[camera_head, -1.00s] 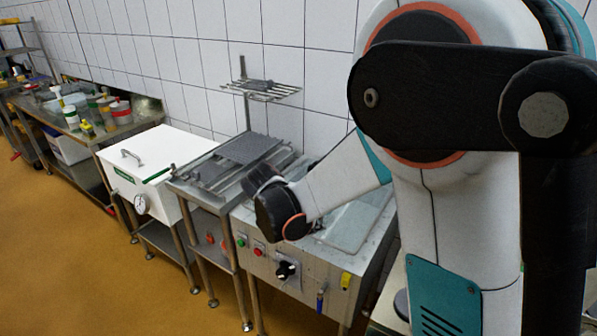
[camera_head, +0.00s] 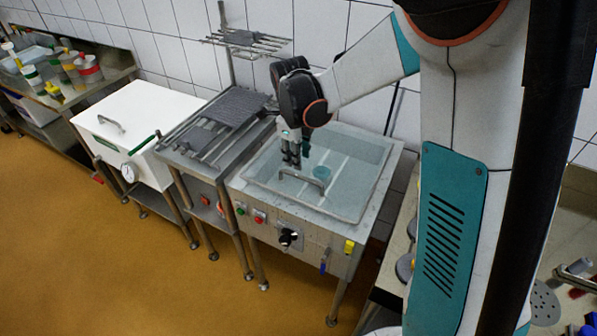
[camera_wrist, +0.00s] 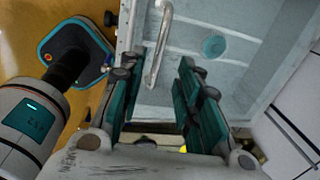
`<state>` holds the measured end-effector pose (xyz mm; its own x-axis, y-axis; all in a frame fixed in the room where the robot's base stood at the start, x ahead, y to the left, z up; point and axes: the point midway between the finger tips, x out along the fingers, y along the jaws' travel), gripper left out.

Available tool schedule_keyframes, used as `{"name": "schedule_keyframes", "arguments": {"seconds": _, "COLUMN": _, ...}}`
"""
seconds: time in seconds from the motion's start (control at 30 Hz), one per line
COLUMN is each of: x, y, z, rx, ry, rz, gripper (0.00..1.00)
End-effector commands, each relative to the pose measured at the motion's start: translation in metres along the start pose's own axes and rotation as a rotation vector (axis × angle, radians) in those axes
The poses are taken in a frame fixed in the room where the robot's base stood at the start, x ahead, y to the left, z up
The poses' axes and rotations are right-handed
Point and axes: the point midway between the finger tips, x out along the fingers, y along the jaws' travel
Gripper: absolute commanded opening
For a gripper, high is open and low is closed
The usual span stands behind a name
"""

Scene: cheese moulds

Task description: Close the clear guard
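The clear guard (camera_head: 350,205) is a see-through panel with a light frame over the basin of the steel machine (camera_head: 290,238). It looks almost flat over the basin; I cannot tell whether it is fully down. Its curved metal handle (camera_head: 303,181) is near the front edge and shows in the wrist view (camera_wrist: 158,48) too. My gripper (camera_head: 291,158) points down above the guard, just behind and left of the handle in the head view. In the wrist view its teal fingers (camera_wrist: 158,78) are apart, with the handle seen between their tips and nothing held.
A small teal round thing (camera_head: 322,172) shows through the guard. A ribbed-plate stand (camera_head: 198,140) and a white lidded box (camera_head: 140,120) stand to the left. A wire rack (camera_head: 245,41) is on the wall behind. The floor in front is clear.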

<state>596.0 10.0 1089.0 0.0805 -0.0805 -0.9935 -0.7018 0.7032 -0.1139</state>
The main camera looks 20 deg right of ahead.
Motion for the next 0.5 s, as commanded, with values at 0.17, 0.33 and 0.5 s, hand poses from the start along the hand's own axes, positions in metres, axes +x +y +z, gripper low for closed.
{"name": "schedule_keyframes", "arguments": {"seconds": 0.17, "x": 0.037, "y": 0.000, "z": 0.000, "rx": -0.001, "ry": 0.000, "rz": 0.000, "gripper": 0.31}}
{"name": "schedule_keyframes", "arguments": {"seconds": 0.33, "x": 0.062, "y": 0.000, "z": 0.000, "rx": -0.001, "ry": 0.000, "rz": -0.001, "gripper": 0.31}}
{"name": "schedule_keyframes", "arguments": {"seconds": 0.5, "x": 0.074, "y": 0.000, "z": 0.000, "rx": -0.001, "ry": 0.000, "rz": -0.001, "gripper": 0.31}}
